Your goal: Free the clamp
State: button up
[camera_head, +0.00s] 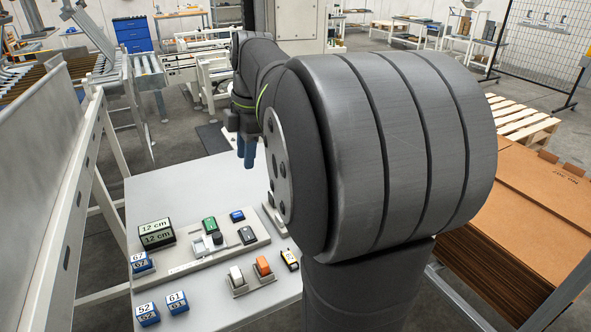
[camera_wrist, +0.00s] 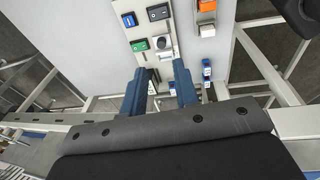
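No part that I can clearly name as a clamp shows. A grey control panel (camera_head: 190,262) lies on the white table. My gripper (camera_head: 246,153) hangs above the table, beyond the panel. Its blue fingers (camera_wrist: 160,84) are apart with nothing held between them.
A white switch (camera_head: 237,281) and an orange switch (camera_head: 263,267) sit in front of the panel. My arm hides the table's right side. Cardboard sheets (camera_head: 540,200) are stacked at right.

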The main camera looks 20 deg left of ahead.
jog(key=shift+g+y, duration=0.5)
jog(key=shift+g, duration=0.4)
jog(key=w+f, duration=0.1)
jog(key=f, duration=0.2)
jog(key=w+f, duration=0.1)
jog(key=f, duration=0.2)
jog(key=w+f, duration=0.1)
jog(key=f, duration=0.2)
jog(key=shift+w+f, duration=0.2)
jog(key=shift+f, duration=0.1)
grip_shut()
send_near(246, 230)
jog(key=x, duration=0.5)
jog(key=shift+s+a, duration=0.15)
jog(key=shift+s, duration=0.1)
jog(key=shift+a+f, duration=0.1)
jog(key=shift+f, duration=0.65)
jog(key=shift+w, duration=0.1)
